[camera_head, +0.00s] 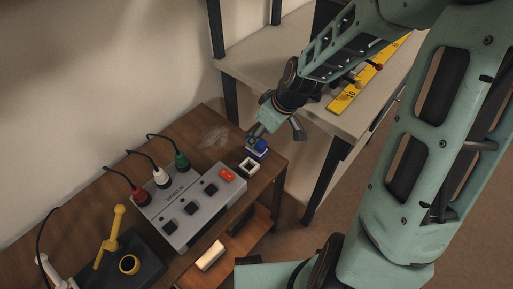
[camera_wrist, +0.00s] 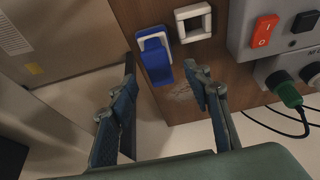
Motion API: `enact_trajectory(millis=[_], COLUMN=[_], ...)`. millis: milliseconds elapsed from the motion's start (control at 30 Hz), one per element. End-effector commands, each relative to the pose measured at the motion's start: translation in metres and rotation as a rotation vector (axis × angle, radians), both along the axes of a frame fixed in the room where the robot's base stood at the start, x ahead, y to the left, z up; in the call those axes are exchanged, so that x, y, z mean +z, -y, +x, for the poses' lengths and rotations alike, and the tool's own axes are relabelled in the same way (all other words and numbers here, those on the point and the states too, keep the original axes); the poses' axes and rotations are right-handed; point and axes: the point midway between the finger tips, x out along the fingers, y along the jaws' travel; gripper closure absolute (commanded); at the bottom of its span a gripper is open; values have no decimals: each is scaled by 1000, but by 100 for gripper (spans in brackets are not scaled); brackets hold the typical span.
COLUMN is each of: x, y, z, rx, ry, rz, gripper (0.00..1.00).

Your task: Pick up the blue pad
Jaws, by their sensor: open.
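The blue pad (camera_head: 261,145) is near the right end of the wooden bench, at the edge nearest the shelf unit. In the wrist view the blue pad (camera_wrist: 157,63) overlaps a white holder (camera_wrist: 150,35); whether it sits in it or on it, I cannot tell. My gripper (camera_head: 274,132) is open and just above the pad in the head view. In the wrist view the open fingers of my gripper (camera_wrist: 162,80) stand on either side of the pad's lower end, with no visible contact. The left finger is beyond the bench edge.
An empty white square frame (camera_head: 249,167) lies beside the pad. A grey switch box (camera_head: 194,207) with a red rocker switch (camera_head: 226,174) and cabled plugs stands farther left. A shelf unit with a yellow ruler (camera_head: 354,91) stands to the right, behind my arm.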

Motion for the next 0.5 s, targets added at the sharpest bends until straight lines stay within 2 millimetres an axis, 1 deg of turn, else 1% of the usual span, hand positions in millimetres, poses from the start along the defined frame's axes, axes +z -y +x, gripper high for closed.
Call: enact_trajectory(millis=[33, 100, 200, 333, 500], x=[-9, -20, -33, -43, -45], y=[-2, -4, -8, -11, -11], z=[1, 4, 8, 12, 13], rx=[2, 3, 3, 1, 0], ry=[-2, -1, -1, 0, 1], rz=[0, 1, 1, 0, -1], gripper=[55, 55, 55, 55, 55])
